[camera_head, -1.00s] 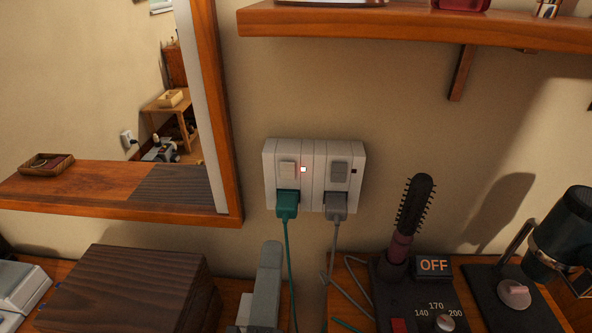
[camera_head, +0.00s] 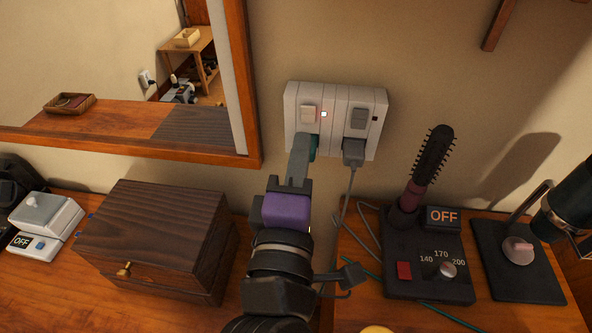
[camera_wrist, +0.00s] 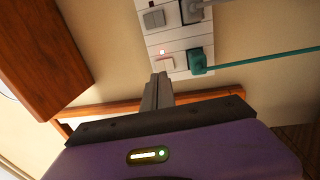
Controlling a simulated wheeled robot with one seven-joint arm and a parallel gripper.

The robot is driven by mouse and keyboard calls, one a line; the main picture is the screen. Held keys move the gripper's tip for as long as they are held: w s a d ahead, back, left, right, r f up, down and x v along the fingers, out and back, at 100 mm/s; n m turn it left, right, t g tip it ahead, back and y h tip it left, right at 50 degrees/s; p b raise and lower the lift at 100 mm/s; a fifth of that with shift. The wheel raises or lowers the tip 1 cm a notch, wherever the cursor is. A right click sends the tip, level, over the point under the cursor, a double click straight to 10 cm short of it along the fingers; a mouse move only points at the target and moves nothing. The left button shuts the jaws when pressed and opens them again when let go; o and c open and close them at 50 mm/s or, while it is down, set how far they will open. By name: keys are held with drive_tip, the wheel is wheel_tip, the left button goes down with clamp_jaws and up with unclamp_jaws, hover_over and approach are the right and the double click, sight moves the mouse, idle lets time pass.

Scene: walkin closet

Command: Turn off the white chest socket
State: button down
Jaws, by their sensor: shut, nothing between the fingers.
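A white double wall socket (camera_head: 333,139) is on the wall above the dressing table. Its left half has a white switch (camera_head: 308,114) with a lit red-white indicator and a green plug (camera_head: 313,147) below, partly hidden by my gripper. Its right half has a grey switch (camera_head: 359,117), a dark indicator and a grey plug (camera_head: 353,152). My gripper (camera_head: 302,142) is shut and empty, its fingertips just below the white switch in the head view. In the wrist view the fingertips (camera_wrist: 159,77) overlap the socket's lower edge beside the white switch (camera_wrist: 165,64); contact cannot be told.
A dark wooden box (camera_head: 165,232) stands left of my arm. A hot-brush station (camera_head: 425,257) and a dark device (camera_head: 520,262) stand to the right. A framed mirror (camera_head: 243,90) hangs left of the socket. Cords hang below the plugs.

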sight(308, 111)
drive_tip(key=shift+p+x, duration=0.55)
drive_tip(key=shift+x, duration=2.15)
